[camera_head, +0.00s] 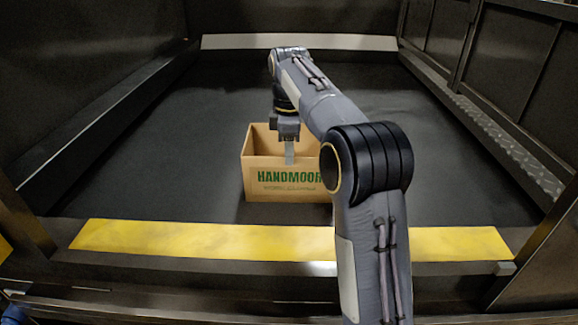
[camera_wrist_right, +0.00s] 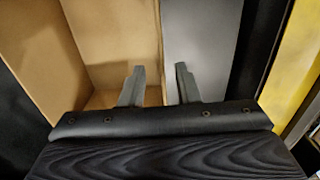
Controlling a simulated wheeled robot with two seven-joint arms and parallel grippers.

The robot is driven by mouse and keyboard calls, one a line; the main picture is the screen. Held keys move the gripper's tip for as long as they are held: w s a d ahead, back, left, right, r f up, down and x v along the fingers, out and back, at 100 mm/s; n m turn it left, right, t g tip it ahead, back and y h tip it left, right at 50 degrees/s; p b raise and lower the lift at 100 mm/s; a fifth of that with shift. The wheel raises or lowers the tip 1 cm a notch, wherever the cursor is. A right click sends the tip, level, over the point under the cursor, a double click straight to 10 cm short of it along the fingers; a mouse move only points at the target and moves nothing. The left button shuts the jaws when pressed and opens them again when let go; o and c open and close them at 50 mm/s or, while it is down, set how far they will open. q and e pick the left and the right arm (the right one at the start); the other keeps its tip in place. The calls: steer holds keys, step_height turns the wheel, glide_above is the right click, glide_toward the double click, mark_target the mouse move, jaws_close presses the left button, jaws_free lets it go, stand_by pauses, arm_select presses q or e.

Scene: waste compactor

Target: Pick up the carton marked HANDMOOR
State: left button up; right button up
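The carton marked HANDMOOR (camera_head: 290,188) is an open-topped brown box with green lettering. It stands upright on the dark floor in the head view, and my right arm hides its right side. My right gripper (camera_head: 289,160) points down at the carton's front wall. In the right wrist view, the fingers of my right gripper (camera_wrist_right: 160,72) are apart. The carton (camera_wrist_right: 100,45) shows its inside on the left, and its wall edge runs between the fingers. One finger is on the inner side, the other on the outer side. My left gripper is not in view.
A yellow strip (camera_head: 180,238) runs along the front sill (camera_head: 200,268) of the compactor. Dark side walls (camera_head: 95,125) and a pale bar (camera_head: 225,42) at the back enclose the floor. The floor (camera_head: 170,160) around the carton looks clear.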

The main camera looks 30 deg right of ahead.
mark_target(267, 178)
steer(key=shift+s+f, duration=0.15)
steer(key=shift+f, duration=2.2)
jaws_close()
